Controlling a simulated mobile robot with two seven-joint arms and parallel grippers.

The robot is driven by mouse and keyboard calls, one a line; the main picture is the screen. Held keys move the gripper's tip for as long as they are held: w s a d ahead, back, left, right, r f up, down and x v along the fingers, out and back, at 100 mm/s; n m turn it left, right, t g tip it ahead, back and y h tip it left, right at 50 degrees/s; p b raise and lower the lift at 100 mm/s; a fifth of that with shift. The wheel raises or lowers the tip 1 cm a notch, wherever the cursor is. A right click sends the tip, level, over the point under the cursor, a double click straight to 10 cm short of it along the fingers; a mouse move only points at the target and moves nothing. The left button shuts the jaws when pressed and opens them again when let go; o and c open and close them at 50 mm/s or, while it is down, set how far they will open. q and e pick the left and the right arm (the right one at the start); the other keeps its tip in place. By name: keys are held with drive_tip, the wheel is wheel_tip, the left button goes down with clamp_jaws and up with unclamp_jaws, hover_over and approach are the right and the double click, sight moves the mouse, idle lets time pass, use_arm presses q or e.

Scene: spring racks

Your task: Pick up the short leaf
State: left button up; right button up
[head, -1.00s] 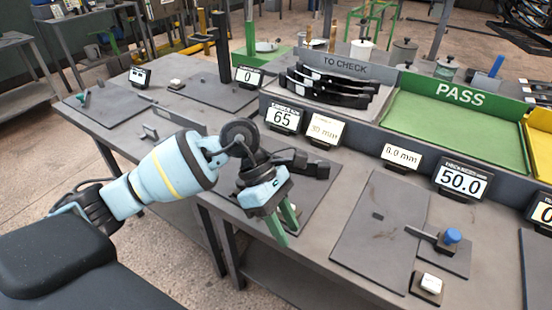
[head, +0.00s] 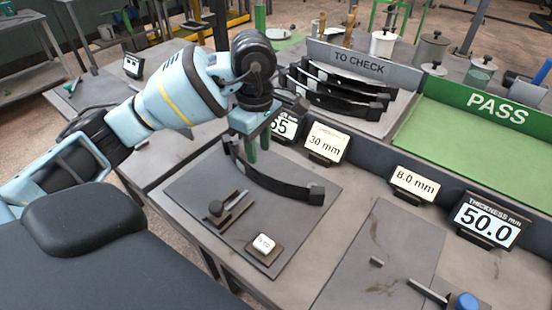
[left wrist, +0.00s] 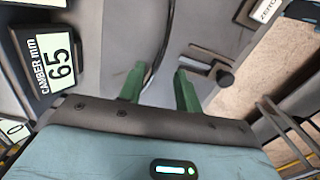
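A dark curved leaf (head: 285,185) lies on the grey plate of the camber gauge, with a block-like end at its right. My left gripper (head: 258,155) is over the left part of this leaf, fingers pointing down. In the left wrist view, its two green fingers (left wrist: 160,88) stand apart, with the thin edge of the leaf (left wrist: 157,58) running between them. I cannot tell whether either finger touches it. More dark leaves (head: 335,90) are stacked in the TO CHECK tray (head: 362,62). My right gripper is not in view.
The camber display (left wrist: 60,68) reads 65. A small slide fixture (head: 228,205) and a white button (head: 264,243) are on the plate. Signs for 30 mm (head: 325,143) and 8.0 mm (head: 414,185) stand behind. The green PASS tray (head: 470,150) is at right.

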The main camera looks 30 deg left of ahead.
sight(258, 171)
use_arm(q)
drive_tip(key=shift+s, duration=0.2)
drive_tip(key=shift+s+f, duration=0.15)
drive_tip(key=shift+f, duration=1.5)
drive_tip(key=f, duration=0.4)
drive_tip(key=shift+w+a+f, duration=0.1)
drive_tip(key=shift+w+a, duration=0.05)
drive_tip(key=shift+w, duration=0.05)
clamp_jaws()
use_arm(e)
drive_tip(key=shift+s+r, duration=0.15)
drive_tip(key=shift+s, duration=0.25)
